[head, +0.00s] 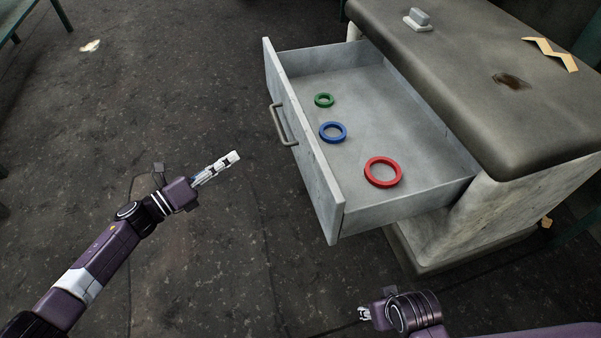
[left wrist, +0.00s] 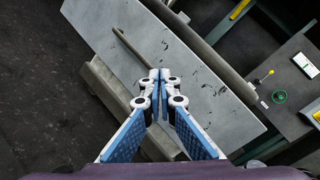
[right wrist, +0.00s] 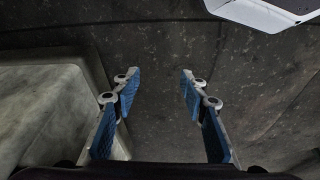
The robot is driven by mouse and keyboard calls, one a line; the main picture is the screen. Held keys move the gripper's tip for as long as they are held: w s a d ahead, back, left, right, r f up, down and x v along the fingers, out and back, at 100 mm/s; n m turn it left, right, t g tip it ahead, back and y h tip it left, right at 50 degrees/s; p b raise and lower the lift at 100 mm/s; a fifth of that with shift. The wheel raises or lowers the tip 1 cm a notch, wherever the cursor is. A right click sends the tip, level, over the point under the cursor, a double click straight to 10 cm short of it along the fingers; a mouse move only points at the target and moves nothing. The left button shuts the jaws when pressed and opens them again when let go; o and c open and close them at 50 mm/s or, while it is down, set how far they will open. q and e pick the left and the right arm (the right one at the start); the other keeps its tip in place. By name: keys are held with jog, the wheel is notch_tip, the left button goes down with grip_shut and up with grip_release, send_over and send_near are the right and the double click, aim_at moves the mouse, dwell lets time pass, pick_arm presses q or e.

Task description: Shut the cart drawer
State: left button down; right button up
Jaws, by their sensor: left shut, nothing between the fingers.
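The cart drawer (head: 335,212) is pulled far out of the grey cart (head: 490,110). Its front has a bar handle (head: 284,124). My left gripper (head: 236,157) is shut and empty, a short way left of the drawer front in the head view. In the left wrist view its fingertips (left wrist: 159,75) point at the drawer front (left wrist: 190,75) and handle (left wrist: 134,64). My right gripper (head: 363,313) is low in front of the cart; its fingers stand apart and empty in the right wrist view (right wrist: 160,80).
On the cart top are a small grey block (head: 417,19), a yellowish zigzag piece (head: 551,54) and a dark stain. The cart's lower body (head: 450,236) lies near my right arm. The dark floor left of the drawer is clear except for a pale scrap (head: 90,46).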

pick_arm(q)
jog(key=s+d+r+m+g+h+b, duration=0.4)
jog(key=s+m+g+b, duration=0.15)
jog(key=m, duration=0.75)
jog(key=m+g+p, duration=0.1)
jog(key=g, duration=0.1)
send_near(313, 154)
jog(key=x, duration=0.7)
jog(key=shift+w+a+f, duration=0.1)
jog(key=shift+f, duration=0.1)
pick_arm(e)
jog(key=v, duration=0.4)
jog(key=shift+w+d+r, duration=0.1)
jog(key=shift+r, duration=0.2)
jog(key=shift+f, duration=0.1)
